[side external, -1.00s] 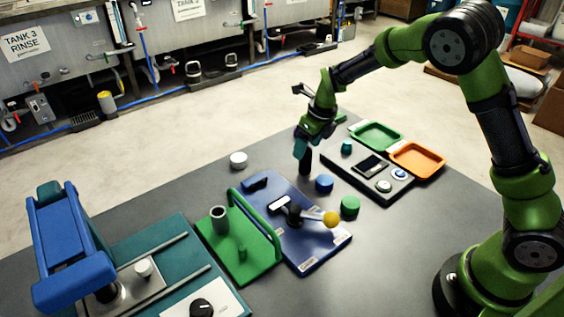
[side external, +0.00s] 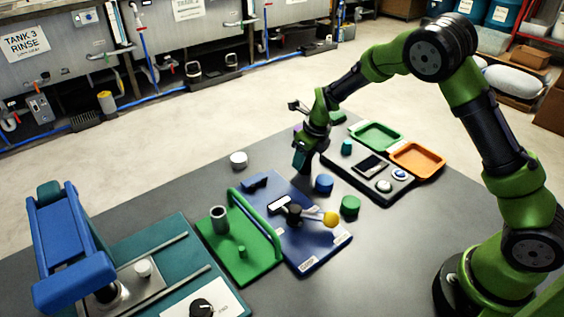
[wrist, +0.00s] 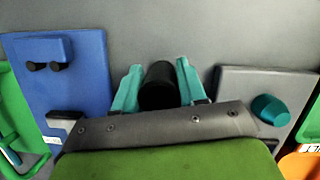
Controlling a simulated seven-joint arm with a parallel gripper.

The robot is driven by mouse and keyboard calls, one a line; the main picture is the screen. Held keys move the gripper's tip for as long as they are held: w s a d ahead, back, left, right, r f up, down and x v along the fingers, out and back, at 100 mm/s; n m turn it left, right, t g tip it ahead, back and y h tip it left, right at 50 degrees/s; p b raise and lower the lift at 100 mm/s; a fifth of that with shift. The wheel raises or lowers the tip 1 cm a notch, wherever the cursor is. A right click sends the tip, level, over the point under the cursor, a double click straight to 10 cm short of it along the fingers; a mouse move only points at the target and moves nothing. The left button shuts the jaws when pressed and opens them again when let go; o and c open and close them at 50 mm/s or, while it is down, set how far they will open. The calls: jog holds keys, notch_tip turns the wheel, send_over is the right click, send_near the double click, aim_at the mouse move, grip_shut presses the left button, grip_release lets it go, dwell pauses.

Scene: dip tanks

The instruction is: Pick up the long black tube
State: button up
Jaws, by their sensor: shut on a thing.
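The long black tube (wrist: 159,86) stands between the two teal fingers of my gripper (wrist: 158,90) in the wrist view, with its dark round top facing the camera. My gripper is shut on it. In the side external view my gripper (side external: 300,158) is low over the grey table, behind the blue cylinder. The tube's lower part shows only as a small dark shape under the fingers there, and I cannot tell whether it touches the table.
A blue cylinder (side external: 323,183) and a green cylinder (side external: 350,205) stand nearby. The blue board (side external: 312,254) with a yellow-knobbed lever lies to the left. A grey panel with a teal knob (side external: 346,147), green tray (side external: 376,136) and orange tray (side external: 417,159) lies right. A white puck (side external: 238,160) stands behind.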

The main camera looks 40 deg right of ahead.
grip_shut()
